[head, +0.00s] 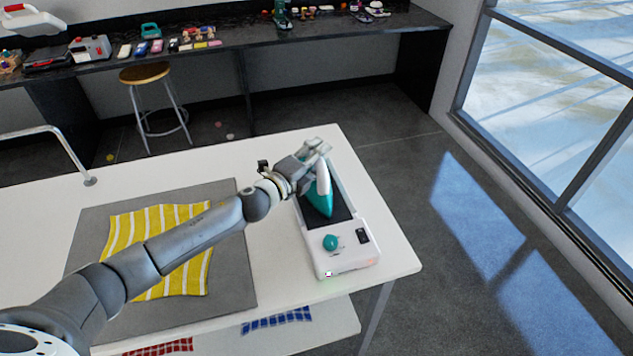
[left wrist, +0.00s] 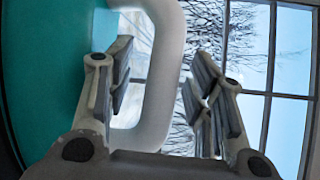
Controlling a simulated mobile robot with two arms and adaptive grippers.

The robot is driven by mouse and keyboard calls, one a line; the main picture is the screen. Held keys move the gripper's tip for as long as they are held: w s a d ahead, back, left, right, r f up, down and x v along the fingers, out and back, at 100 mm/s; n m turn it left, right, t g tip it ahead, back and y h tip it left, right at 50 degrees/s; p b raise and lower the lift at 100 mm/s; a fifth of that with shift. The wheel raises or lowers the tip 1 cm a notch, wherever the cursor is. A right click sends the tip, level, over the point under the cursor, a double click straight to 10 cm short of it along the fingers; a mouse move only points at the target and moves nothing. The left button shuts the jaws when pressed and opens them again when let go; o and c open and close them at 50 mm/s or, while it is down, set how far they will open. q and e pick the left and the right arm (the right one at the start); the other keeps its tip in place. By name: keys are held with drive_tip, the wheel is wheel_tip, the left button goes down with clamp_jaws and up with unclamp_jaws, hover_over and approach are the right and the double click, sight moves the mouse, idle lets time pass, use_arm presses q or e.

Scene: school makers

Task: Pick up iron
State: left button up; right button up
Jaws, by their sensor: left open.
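The iron (head: 318,200) has a teal body and a white handle. It sits on a white station with a black plate (head: 343,262) and a teal knob, at the right end of the white table. My left gripper (head: 320,150) is at the iron's handle, partly hiding it from the head view. In the left wrist view the white handle (left wrist: 158,110) lies between the two open fingers (left wrist: 165,85). The teal body (left wrist: 45,75) fills the left side there. My right gripper is in neither view.
A yellow striped cloth (head: 155,225) lies on a grey mat (head: 235,285) on the table (head: 30,190). A faucet-like metal pipe (head: 65,140) stands at the left. A stool (head: 145,75) and a cluttered black counter (head: 220,45) are behind.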

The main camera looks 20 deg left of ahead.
use_arm(q)
drive_tip(key=shift+c, duration=0.3)
clamp_jaws()
drive_tip(key=shift+r, duration=0.15)
